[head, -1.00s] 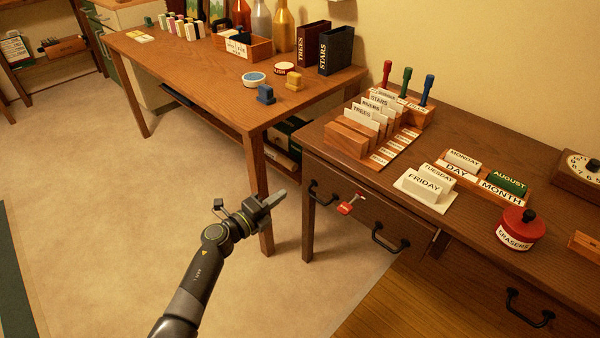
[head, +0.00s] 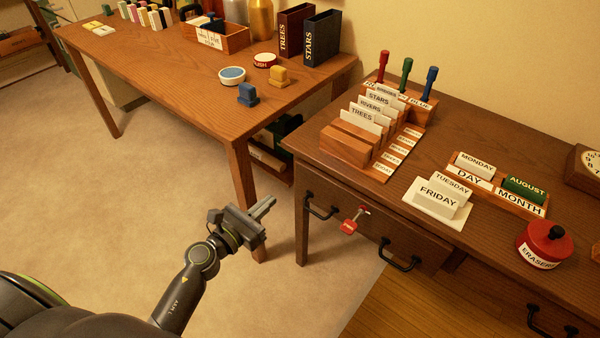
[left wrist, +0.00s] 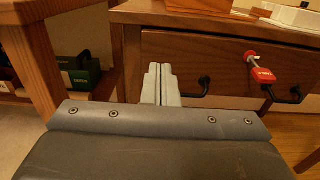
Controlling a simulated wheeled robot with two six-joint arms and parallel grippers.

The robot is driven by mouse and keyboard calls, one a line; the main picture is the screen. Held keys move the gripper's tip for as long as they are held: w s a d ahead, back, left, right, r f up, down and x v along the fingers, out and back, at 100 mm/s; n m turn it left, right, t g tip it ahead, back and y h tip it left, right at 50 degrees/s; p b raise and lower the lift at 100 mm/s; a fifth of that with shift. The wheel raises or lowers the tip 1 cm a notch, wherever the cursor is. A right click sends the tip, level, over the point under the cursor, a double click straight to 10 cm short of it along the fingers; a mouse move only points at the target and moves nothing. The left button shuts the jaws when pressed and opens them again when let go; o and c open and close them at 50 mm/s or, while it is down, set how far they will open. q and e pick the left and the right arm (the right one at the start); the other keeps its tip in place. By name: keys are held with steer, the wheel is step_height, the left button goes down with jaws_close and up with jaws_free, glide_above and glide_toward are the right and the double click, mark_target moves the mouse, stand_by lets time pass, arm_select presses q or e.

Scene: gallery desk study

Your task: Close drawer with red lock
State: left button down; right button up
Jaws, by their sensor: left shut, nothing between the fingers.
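The drawer (head: 375,237) with the red lock (head: 354,222) is in the left part of the dark desk on the right. It has two black handles, and its front seems to stand out a little at its right end. The drawer front also shows in the left wrist view (left wrist: 220,72), with the red lock (left wrist: 262,74) hanging right of centre. My left gripper (head: 264,208) is shut and empty, left of the drawer and apart from it in the head view. Its fingertips (left wrist: 160,70) overlap the drawer's left end in the left wrist view; contact cannot be told. My right gripper is not in view.
A wooden table (head: 190,90) stands behind my left gripper, its front leg (head: 242,175) close by. The dark desk top (head: 395,205) holds card blocks, a rack and a red eraser pot (head: 544,245). The floor left of the desk is clear.

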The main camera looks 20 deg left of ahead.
mark_target(304, 168)
arm_select(q)
steer(key=x, duration=1.1)
steer(key=shift+w+d, duration=0.15)
steer(key=shift+w, duration=0.3)
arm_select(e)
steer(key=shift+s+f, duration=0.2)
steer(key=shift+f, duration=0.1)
arm_select(q)
steer(key=shift+w, duration=0.2)
steer(key=x, duration=0.4)
steer(key=shift+f+b, duration=0.1)
steer(key=shift+b, duration=0.3)
steer(key=shift+r, duration=0.3)
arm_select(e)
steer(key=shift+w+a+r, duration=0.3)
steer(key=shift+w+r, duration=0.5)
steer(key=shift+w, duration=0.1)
arm_select(q)
steer(key=shift+d, duration=0.1)
